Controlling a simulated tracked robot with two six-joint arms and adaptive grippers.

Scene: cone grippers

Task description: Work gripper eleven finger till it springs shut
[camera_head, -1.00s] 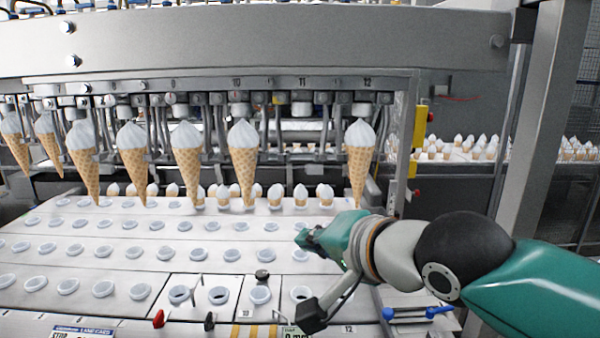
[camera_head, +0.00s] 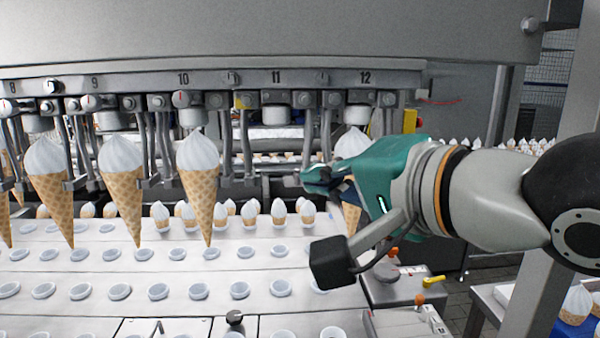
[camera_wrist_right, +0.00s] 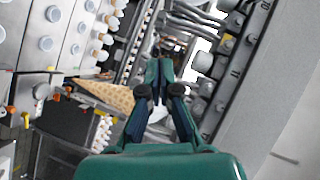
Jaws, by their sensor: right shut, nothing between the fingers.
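Cone gripper eleven (camera_head: 276,98) hangs under the beam label 11 in the head view, with no cone in it. Its left finger (camera_head: 247,148) and right finger (camera_head: 308,145) hang apart. My right gripper (camera_head: 308,183) is shut and empty, its tips pointing left beside the lower end of the right finger. I cannot tell whether they touch. The wrist view shows my right gripper's fingers (camera_wrist_right: 159,58) together, among the metal fingers under the beam. My left gripper is out of view.
A cone in gripper twelve (camera_head: 350,143) hangs partly hidden behind my right gripper. A cone in gripper ten (camera_head: 199,172) hangs to the left, with others beyond. Below lies the white conveyor (camera_head: 100,262) with rows of cups. The grey beam (camera_head: 250,38) runs above.

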